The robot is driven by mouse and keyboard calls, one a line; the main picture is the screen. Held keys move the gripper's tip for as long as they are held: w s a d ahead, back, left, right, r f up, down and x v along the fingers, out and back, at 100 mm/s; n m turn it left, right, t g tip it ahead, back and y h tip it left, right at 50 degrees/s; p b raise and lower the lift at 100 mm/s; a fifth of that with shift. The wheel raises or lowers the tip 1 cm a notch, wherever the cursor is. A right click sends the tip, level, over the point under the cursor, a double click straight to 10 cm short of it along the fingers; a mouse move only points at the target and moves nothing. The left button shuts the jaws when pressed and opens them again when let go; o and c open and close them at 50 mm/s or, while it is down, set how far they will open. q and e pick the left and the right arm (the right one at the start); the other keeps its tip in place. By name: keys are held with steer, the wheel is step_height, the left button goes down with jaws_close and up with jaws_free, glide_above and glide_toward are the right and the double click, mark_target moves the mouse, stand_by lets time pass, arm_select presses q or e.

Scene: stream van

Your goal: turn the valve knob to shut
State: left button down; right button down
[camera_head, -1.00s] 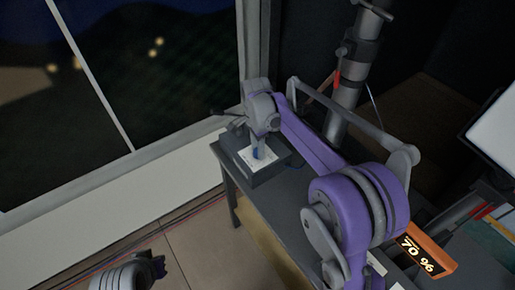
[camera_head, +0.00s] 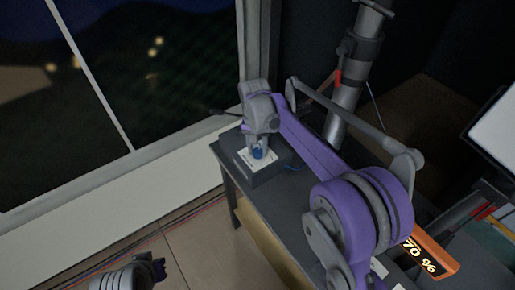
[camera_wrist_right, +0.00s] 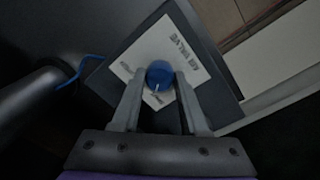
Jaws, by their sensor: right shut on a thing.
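The blue valve knob (camera_head: 257,154) stands on a white label plate (camera_head: 244,159) on top of a dark box (camera_head: 272,170) at the table's far left corner. In the right wrist view the knob (camera_wrist_right: 159,72) shows a short pale line on its near side, pointing down the picture. The plate (camera_wrist_right: 185,60) reads "VALVE"; its smaller words are too blurred to read. My right gripper (camera_head: 258,149) is shut on the knob, and its two fingers (camera_wrist_right: 157,84) lie on either side of it. My left gripper (camera_head: 158,268) shows only partly at the bottom left, away from the knob.
A grey pole (camera_head: 352,70) stands behind my right arm. An orange "70 %" display (camera_head: 428,256) and a bright screen (camera_head: 498,125) are at the right. A blue cable (camera_wrist_right: 93,58) runs by the box. The window and pale wall lie left; cables cross the floor.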

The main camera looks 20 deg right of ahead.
mark_target(256, 151)
steer(key=shift+n, duration=1.1)
steer(key=shift+c, duration=2.1)
jaws_free()
step_height(256, 151, up, 11)
steer(key=shift+a+p, duration=0.2)
steer(key=shift+p, duration=0.1)
steer(key=shift+f, duration=0.1)
